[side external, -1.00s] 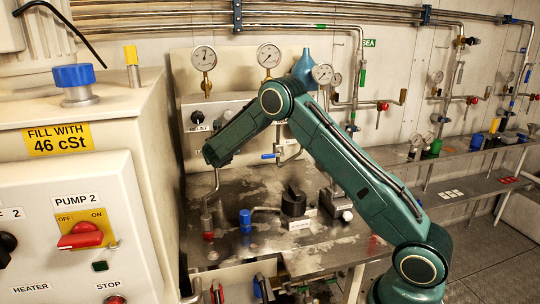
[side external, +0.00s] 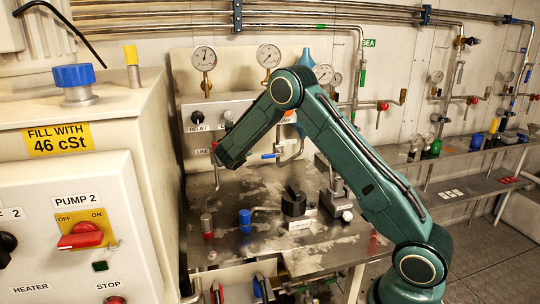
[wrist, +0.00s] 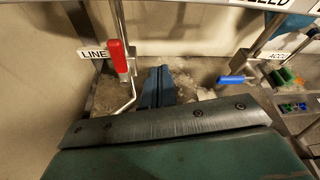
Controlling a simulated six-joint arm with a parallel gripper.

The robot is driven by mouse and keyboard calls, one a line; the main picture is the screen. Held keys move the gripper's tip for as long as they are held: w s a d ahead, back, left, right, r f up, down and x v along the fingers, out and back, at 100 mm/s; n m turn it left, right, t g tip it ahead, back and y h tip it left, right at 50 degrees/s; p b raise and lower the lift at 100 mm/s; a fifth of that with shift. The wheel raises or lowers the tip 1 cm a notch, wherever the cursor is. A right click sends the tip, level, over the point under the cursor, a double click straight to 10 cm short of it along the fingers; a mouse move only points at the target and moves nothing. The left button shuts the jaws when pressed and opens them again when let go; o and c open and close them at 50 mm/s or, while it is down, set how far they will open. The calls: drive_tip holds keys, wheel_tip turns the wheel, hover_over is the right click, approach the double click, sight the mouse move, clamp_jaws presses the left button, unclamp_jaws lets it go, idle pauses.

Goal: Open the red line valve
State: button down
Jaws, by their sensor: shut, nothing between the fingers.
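The red line valve handle (wrist: 118,57) shows in the wrist view at the upper left, pointing up and down beside a metal pipe. The LINE label (wrist: 93,53) is just to its left. In the side view the LINE label (side external: 203,151) sits on the panel, and the handle is mostly hidden by my arm. My gripper (wrist: 165,72) shows in the wrist view as blue-grey fingers, shut and empty. It is to the right of the red handle, with a gap in the picture. In the side view my arm hides the fingertips.
A blue-handled valve (wrist: 232,79) is to the right in the wrist view. In the side view, a red fitting (side external: 208,235), a blue fitting (side external: 245,220) and a black block (side external: 294,200) stand on the metal top. Pressure gauges (side external: 203,58) line the panel above.

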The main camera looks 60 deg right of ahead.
drive_tip(key=s+a, duration=0.3)
drive_tip(key=a, duration=0.4)
drive_tip(key=shift+s, duration=0.15)
drive_tip(key=s+a+r+m+g+y, duration=0.1)
drive_tip(key=s+a+r+m+y, duration=0.25)
drive_tip(key=s+r+m, duration=0.4)
drive_tip(key=s+a+r+m+g+y, duration=0.15)
drive_tip(key=s+a+r+m, duration=0.3)
drive_tip(key=s+m, duration=0.45)
drive_tip(key=s+a+m+y, duration=0.3)
drive_tip(key=s+a+m, duration=0.2)
drive_tip(key=s, duration=0.5)
drive_tip(key=s+a+m+y, duration=0.3)
drive_tip(key=s+a+m, duration=0.3)
drive_tip(key=s, duration=0.5)
drive_tip(key=shift+s+r+m+g, duration=0.25)
drive_tip(key=shift+m+g, duration=0.2)
drive_tip(key=shift+m, duration=0.4)
